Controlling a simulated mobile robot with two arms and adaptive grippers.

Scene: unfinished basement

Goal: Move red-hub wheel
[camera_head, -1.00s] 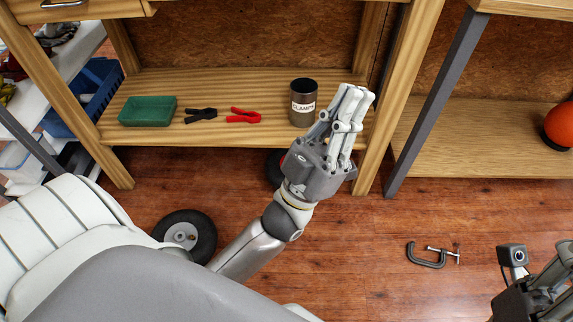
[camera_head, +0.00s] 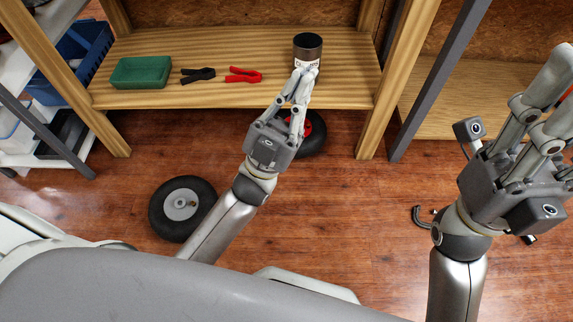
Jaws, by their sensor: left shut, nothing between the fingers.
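The red-hub wheel (camera_head: 319,141) has a black tire and lies on the floor at the front edge of the wooden shelf. My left gripper (camera_head: 300,82) covers its left part from this view; a bit of the red hub shows beside the fingers. The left gripper is shut and empty, its fingers pointing up the picture toward the clamps can. I cannot tell whether it touches the wheel. My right gripper (camera_head: 546,98) is at the right, over the floor, away from the wheel. Its fingers point up; their opening is unclear.
A grey-hub wheel (camera_head: 181,206) lies on the floor left of my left forearm. The shelf (camera_head: 220,97) holds a green box (camera_head: 141,73), black pliers-like clamp (camera_head: 198,75), red clamp (camera_head: 243,75) and dark can (camera_head: 308,47). A C-clamp (camera_head: 420,217) lies partly behind my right wrist.

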